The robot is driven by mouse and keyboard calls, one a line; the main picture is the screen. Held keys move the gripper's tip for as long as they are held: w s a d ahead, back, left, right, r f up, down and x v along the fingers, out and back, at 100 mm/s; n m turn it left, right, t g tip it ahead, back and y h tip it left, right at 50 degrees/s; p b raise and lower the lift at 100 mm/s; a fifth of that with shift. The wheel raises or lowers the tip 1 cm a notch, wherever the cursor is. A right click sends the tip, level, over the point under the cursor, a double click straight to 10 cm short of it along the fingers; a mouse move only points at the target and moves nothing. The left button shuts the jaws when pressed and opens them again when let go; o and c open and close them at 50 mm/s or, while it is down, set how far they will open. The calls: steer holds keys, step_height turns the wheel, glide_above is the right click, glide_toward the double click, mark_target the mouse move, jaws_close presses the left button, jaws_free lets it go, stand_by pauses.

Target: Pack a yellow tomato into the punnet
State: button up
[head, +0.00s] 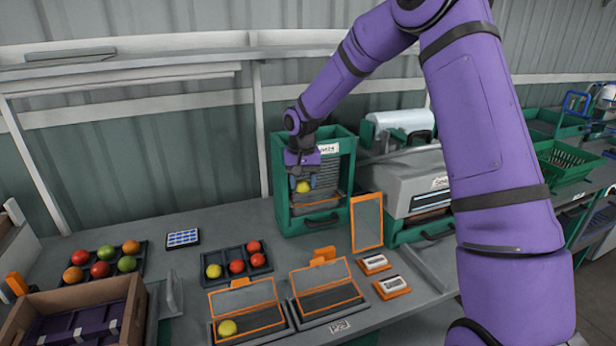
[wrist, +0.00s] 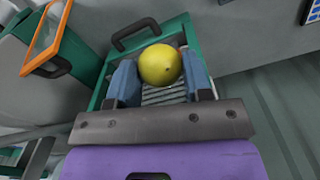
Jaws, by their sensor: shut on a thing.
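My gripper (wrist: 160,82) is shut on a yellow tomato (wrist: 160,65), with a blue finger on either side of it. In the head view the held yellow tomato (head: 303,187) is at the mouth of a green dispenser (head: 285,217) with a slatted chute. Two dark, orange-edged containers that look like punnets stand at the front of the bench with raised clear lids. The left punnet (head: 268,322) has a yellow tomato (head: 227,328) in it. The right punnet (head: 335,300) looks empty.
Another tray (head: 100,281) at left holds several mixed-colour tomatoes. An upright orange frame (head: 367,222) stands right of the dispenser. Two small white-and-orange blocks (head: 392,287) lie nearby. A cardboard box (head: 70,300) fills the front left.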

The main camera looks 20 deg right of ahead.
steer(key=s+a+f, duration=0.7)
steer(key=s+a, duration=0.4)
steer(key=s+a+f, duration=0.7)
steer(key=s+a, duration=0.4)
steer(key=a, duration=0.1)
steer(key=shift+w+d+f, duration=0.15)
steer(key=shift+f, duration=1.2)
steer(key=shift+w+d+f, duration=0.1)
steer(key=shift+w+f, duration=0.05)
steer(key=shift+f, duration=1.2)
steer(key=o, duration=0.8)
steer(key=shift+c, duration=0.2)
steer(key=c, duration=0.3)
